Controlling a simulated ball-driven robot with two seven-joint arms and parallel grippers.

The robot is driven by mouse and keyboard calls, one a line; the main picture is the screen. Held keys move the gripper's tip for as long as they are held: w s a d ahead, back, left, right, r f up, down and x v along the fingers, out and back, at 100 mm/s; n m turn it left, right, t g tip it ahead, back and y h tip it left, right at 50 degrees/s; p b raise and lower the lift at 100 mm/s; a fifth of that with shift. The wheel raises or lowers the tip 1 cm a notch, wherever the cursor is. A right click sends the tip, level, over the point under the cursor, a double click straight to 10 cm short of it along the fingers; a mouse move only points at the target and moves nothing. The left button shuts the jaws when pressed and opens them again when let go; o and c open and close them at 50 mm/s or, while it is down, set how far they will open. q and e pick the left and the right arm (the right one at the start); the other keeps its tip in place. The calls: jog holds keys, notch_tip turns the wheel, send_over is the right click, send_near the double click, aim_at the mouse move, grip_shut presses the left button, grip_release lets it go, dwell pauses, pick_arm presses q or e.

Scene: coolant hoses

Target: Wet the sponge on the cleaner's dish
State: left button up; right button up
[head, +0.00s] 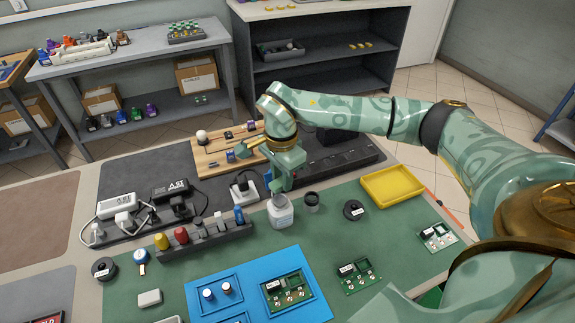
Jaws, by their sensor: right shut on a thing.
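The cleaner bottle (281,214), white with a pale label, stands upright on the green mat near the middle of the head view. My right gripper (282,186) points down right over the bottle's top, where the dish is. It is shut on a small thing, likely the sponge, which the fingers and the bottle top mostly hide. I cannot tell whether it touches the dish.
A dark cup (311,202) stands just right of the bottle. A yellow tray (393,185) lies further right. A grey rack (205,238) with colored pieces, a blue tray (245,274) and a pale block (149,298) lie left and in front. Green mat between is clear.

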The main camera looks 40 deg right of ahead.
aim_at(283, 201)
jog(key=shift+d+f+m, duration=0.2)
jog(key=shift+f+m, duration=0.05)
jog(key=shift+m, duration=0.05)
notch_tip(283, 201, down, 5)
jog(key=b, duration=0.4)
jog(key=shift+w+a+b, duration=0.1)
jog(key=shift+b, duration=0.3)
jog(key=shift+r, duration=0.15)
jog(key=shift+f, duration=0.85)
dwell(0.6)
dwell(0.7)
notch_tip(283, 201, up, 6)
jog(key=p, duration=0.5)
jog(key=shift+r+p, duration=0.15)
jog(key=shift+p, duration=0.15)
